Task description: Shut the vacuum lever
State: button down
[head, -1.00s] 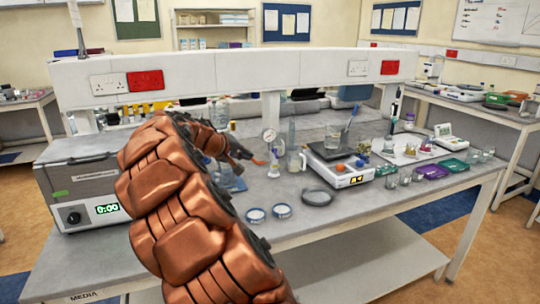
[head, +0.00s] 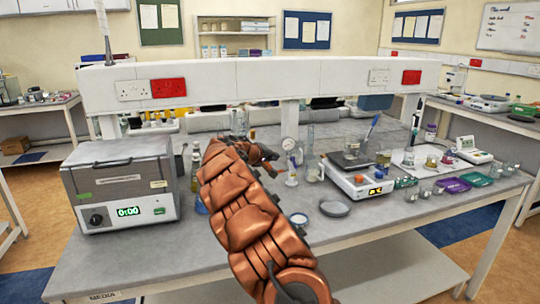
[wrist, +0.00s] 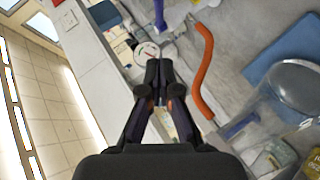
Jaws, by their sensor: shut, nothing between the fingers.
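A round white dial gauge (head: 289,144) stands on the bench, left of the balance. It also shows in the wrist view (wrist: 148,52), just beyond my fingertips. My gripper (head: 274,160) is shut and empty, close to the gauge in the head view. In the wrist view its fingertips (wrist: 158,66) are together, pointing toward the gauge; I cannot tell whether they touch anything. An orange curved tube or handle (wrist: 203,75) lies right of the fingertips. I cannot make out the vacuum lever for certain; my fingers and arm hide part of that area.
A grey oven-like box (head: 120,185) stands at the left. Right of the gauge are a balance (head: 358,178), a grey round dish (head: 335,208) and glassware. A white raised shelf (head: 250,80) runs behind. A clear vessel (wrist: 285,95) is close at right in the wrist view.

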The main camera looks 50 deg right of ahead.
aim_at(294, 162)
jog(key=s+d+f+p, duration=0.2)
jog(key=d+f, duration=0.2)
jog(key=d, duration=0.3)
jog(key=shift+p, duration=0.35)
jog(key=shift+s+f+b, duration=0.15)
jog(key=shift+f+b, duration=0.1)
jog(key=shift+b, duration=0.35)
